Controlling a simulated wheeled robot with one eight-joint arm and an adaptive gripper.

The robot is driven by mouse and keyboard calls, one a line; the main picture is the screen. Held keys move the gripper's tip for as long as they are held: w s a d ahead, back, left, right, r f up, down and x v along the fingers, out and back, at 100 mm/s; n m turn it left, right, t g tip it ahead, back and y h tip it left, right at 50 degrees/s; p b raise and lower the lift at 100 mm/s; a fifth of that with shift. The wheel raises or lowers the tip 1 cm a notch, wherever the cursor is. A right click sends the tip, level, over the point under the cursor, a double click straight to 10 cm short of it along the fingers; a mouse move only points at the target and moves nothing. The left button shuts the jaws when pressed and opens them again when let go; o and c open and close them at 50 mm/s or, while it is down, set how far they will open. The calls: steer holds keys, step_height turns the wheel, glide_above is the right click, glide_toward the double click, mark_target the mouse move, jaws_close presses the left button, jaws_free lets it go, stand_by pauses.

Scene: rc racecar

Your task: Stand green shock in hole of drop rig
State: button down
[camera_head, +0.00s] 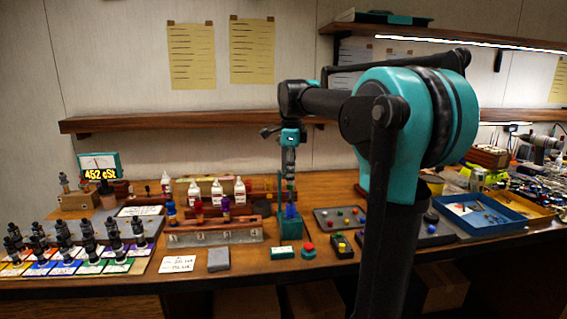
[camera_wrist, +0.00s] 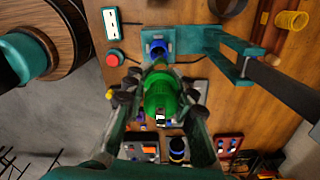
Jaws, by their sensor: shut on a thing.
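The green shock (camera_wrist: 160,98) sits between the fingers of my gripper (camera_wrist: 158,90) in the wrist view, seen nearly end-on. My gripper (camera_head: 289,160) is shut on it, above the drop rig, in the head view. The drop rig is a teal frame with a base (camera_head: 290,230) on the bench; its teal arm (camera_wrist: 212,42) shows in the wrist view. A blue piece (camera_wrist: 157,47) sits at the rig base, just beyond the shock's far end. I cannot tell whether the shock touches it. The hole is hidden.
A red button (camera_head: 308,250) and a teal display box (camera_head: 282,253) stand in front of the rig. A tray with coloured knobs (camera_head: 340,218) is to the right. A wooden rack with bottles (camera_head: 217,190) is to the left. A shelf (camera_head: 190,122) runs behind.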

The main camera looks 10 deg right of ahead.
mark_target(292, 189)
steer(key=shift+s+d+f, duration=0.15)
steer(key=shift+f, duration=0.2)
steer(key=shift+f, duration=0.15)
steer(key=shift+f, duration=1.5)
steer(key=shift+f, duration=0.3)
steer(key=shift+f, duration=0.35)
steer(key=shift+f, duration=0.35)
steer(key=shift+f, duration=0.35)
steer(key=shift+f, duration=0.35)
